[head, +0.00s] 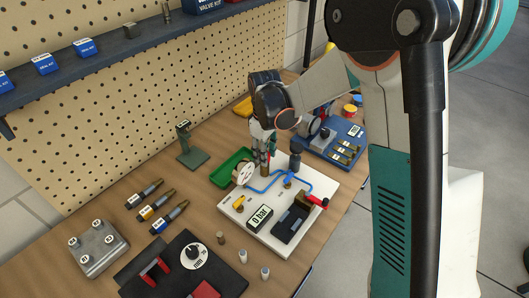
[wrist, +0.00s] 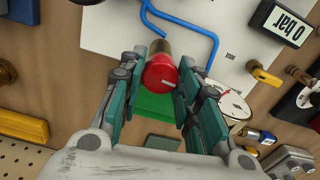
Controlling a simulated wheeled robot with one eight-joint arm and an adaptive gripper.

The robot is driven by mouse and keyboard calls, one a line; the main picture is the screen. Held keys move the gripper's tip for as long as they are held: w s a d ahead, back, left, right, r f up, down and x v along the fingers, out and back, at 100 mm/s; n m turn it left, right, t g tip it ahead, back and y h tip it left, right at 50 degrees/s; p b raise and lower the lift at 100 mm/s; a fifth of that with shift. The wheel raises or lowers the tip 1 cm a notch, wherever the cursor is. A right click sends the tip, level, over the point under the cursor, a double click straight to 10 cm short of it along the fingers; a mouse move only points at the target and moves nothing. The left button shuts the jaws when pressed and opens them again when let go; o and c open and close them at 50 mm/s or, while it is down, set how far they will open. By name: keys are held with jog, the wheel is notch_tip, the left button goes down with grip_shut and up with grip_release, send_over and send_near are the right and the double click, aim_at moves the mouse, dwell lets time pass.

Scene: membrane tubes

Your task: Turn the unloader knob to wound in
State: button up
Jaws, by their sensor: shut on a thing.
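The red unloader knob (wrist: 160,76) with a white pointer line sits on a brass body (wrist: 160,47) at the edge of the white board (wrist: 110,30). In the wrist view the pointer line points to the right and slightly down. My gripper (wrist: 159,84) is shut on the knob, with a teal finger on each side of it. In the head view my gripper (head: 267,160) stands over the back of the white board (head: 285,243), and its fingers hide the knob.
The board carries a round gauge (head: 244,174), blue pipe (head: 262,190), a 0 bar display (head: 260,217) and a red-handled lever (head: 318,202). A green tray (head: 226,169) lies behind. A blue tray (head: 352,160) with brass parts is to the right.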

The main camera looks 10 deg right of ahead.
jog(key=m, duration=0.4)
jog(key=shift+b, duration=0.35)
jog(key=m, duration=0.4)
jog(key=shift+m, duration=0.3)
jog(key=m+b, duration=0.1)
jog(key=m, duration=0.3)
jog(key=shift+m, duration=2.2)
jog(key=o, duration=0.8)
